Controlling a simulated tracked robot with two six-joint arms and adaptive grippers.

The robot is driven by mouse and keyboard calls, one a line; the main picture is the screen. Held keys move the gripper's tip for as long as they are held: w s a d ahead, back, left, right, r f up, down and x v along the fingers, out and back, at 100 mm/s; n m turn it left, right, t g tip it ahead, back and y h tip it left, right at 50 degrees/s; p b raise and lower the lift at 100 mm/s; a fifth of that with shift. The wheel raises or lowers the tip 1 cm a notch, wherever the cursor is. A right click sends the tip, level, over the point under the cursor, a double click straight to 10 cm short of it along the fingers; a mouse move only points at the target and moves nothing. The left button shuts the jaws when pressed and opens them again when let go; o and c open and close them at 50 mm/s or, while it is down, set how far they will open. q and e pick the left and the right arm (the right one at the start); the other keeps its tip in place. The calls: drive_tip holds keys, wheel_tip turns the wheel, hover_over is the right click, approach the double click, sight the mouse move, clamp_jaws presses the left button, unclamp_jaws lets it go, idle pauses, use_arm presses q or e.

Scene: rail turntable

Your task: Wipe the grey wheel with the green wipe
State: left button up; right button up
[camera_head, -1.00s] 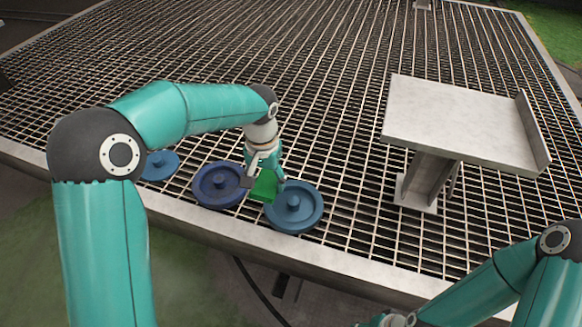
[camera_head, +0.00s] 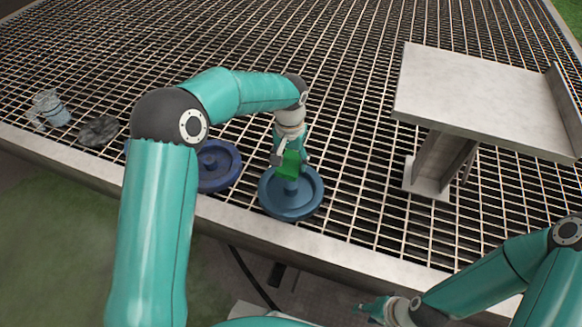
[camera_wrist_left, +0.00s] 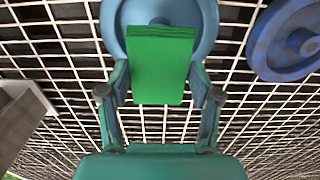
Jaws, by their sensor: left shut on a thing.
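My left gripper (camera_head: 290,163) is shut on the green wipe (camera_head: 291,164). It holds the wipe over the hub of a muted grey-blue wheel (camera_head: 305,205); I cannot tell whether they touch. No wheel looks plainly grey; this one is the dullest blue. In the left wrist view the left gripper (camera_wrist_left: 160,98) grips the flat green wipe (camera_wrist_left: 162,70), which covers the middle of the grey-blue wheel (camera_wrist_left: 207,22). My right gripper (camera_head: 372,309) is low at the front, and its finger opening is unclear.
A darker blue wheel (camera_head: 218,167) lies to the left, partly behind my left arm. A dark grey lump (camera_head: 98,130) and a glassy jug-like thing (camera_head: 50,108) are at the far left. A raised metal stand (camera_head: 480,95) is at the right. The grating behind is open.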

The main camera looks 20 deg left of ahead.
sight(290, 184)
use_arm(q)
drive_tip(key=shift+w+f, duration=0.15)
drive_tip(key=shift+f, duration=0.4)
wheel_tip(290, 184, down, 6)
drive_tip(key=b, duration=0.5)
drive_tip(key=shift+f+b, duration=0.1)
drive_tip(key=shift+b, duration=0.2)
drive_tip(key=shift+f, duration=0.55)
